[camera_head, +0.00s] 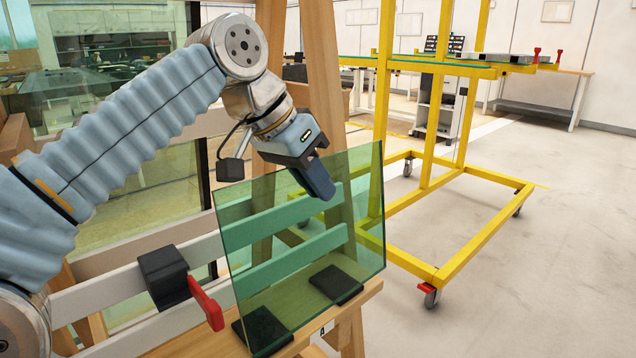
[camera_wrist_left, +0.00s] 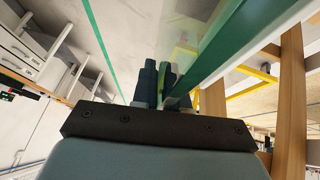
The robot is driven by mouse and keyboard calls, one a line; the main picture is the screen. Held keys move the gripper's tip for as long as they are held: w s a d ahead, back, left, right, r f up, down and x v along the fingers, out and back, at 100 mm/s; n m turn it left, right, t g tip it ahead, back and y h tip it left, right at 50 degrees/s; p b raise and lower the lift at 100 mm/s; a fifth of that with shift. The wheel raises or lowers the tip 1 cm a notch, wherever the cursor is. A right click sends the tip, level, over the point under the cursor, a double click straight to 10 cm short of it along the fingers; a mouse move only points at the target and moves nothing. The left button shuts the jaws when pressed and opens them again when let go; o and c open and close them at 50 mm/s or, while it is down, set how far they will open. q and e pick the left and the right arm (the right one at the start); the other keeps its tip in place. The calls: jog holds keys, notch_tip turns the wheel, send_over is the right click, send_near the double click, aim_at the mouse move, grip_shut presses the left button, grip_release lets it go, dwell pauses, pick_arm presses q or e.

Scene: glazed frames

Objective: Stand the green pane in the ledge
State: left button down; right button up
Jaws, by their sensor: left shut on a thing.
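The green pane (camera_head: 305,215) is a clear, upright sheet in front of a wooden rack in the head view. My left gripper (camera_head: 318,185) is shut on its upper edge, with a dark finger over the near face. In the left wrist view the fingers (camera_wrist_left: 163,85) pinch the pane (camera_wrist_left: 215,45), seen nearly edge-on. The wooden ledge (camera_head: 368,291) runs along the rack's foot, with two black pads seen through the glass. The pane's lower edge is close to the ledge; I cannot tell whether it touches. My right gripper is out of view.
A black clamp with a red handle (camera_head: 206,303) sits on the rack's pale rail (camera_head: 95,296), left of the pane. A yellow wheeled trolley (camera_head: 480,255) stands behind to the right. The floor at the right is clear.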

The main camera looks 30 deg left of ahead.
pick_arm(q)
jog(key=shift+s+a+r, duration=0.1)
jog(key=shift+r, duration=0.05)
jog(key=shift+w+a+f, duration=0.5)
jog(key=shift+a+f, duration=0.2)
jog(key=shift+a, duration=0.95)
jog(key=shift+w+a+f, duration=0.45)
jog(key=shift+a+f, duration=0.25)
jog(key=shift+a, duration=0.95)
jog(key=shift+w+a+f, duration=0.5)
jog(key=shift+a+f, duration=0.2)
jog(key=shift+a, duration=0.95)
jog(key=shift+f, duration=0.35)
jog(key=c, duration=1.2)
grip_release()
jog(key=shift+o, duration=0.6)
jog(key=shift+f, duration=0.1)
